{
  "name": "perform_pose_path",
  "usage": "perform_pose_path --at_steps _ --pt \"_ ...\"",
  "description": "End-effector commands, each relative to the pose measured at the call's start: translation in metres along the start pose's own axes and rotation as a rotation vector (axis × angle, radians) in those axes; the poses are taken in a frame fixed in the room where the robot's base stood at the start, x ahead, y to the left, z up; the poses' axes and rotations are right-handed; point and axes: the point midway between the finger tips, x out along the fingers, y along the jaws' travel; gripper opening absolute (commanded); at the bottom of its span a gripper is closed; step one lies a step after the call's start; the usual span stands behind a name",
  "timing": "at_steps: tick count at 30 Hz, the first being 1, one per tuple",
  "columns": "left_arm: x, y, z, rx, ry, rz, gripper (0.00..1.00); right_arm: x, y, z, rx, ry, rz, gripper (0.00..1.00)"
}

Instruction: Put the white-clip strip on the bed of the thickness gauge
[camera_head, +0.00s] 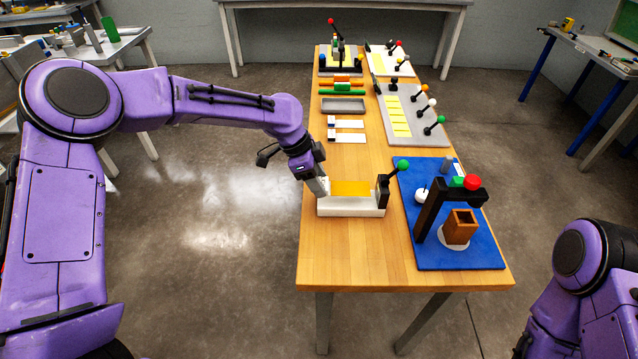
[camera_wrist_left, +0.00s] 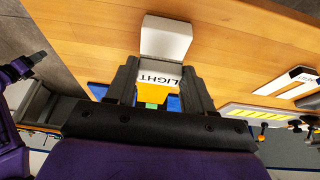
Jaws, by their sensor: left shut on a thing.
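The thickness gauge appears to be the long white base (camera_head: 352,211) with a black post (camera_head: 383,190) and a green-ball lever at its right end, near the table's left side. An orange-yellow strip (camera_head: 352,187) lies along the top of this base or just above it; I cannot tell if it touches. My left gripper (camera_head: 322,187) is at the base's left end. In the left wrist view its fingers are shut on a white clip (camera_wrist_left: 158,76) marked LIGHT, with the orange strip (camera_wrist_left: 152,95) partly hidden behind the gripper.
A blue board (camera_head: 460,258) with a black frame and brown square holder stands to the right. Farther back are white cards (camera_head: 348,138), a grey tray (camera_head: 343,105) and a grey panel (camera_head: 400,95) with yellow strips and ball levers. The table's near end is clear.

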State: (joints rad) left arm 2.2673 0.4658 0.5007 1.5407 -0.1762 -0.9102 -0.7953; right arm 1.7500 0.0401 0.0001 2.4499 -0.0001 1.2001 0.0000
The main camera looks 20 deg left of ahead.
Motion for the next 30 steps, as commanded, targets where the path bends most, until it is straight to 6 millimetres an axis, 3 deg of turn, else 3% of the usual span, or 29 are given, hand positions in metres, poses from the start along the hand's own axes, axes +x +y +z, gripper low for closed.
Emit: perform_pose_path --at_steps 8,18,19,21,30 --pt "0.034 -0.007 0.013 -0.002 -0.001 0.002 0.23 -0.019 0.002 -0.008 0.000 0.000 0.000 0.43" --pt "0.041 -0.007 0.015 -0.001 0.000 -0.001 0.23 -0.015 0.001 -0.006 0.000 0.000 0.000 0.43" --pt "0.041 -0.007 0.015 -0.001 0.000 -0.001 0.56 -0.015 0.001 -0.006 0.000 0.000 0.000 0.43" --pt "0.040 -0.007 0.015 -0.001 0.000 -0.001 0.78 -0.016 0.002 -0.006 0.000 0.000 0.000 0.43" --pt "0.038 -0.007 0.014 -0.001 0.000 -0.001 0.78 -0.017 0.002 -0.007 0.000 0.000 0.000 0.43"
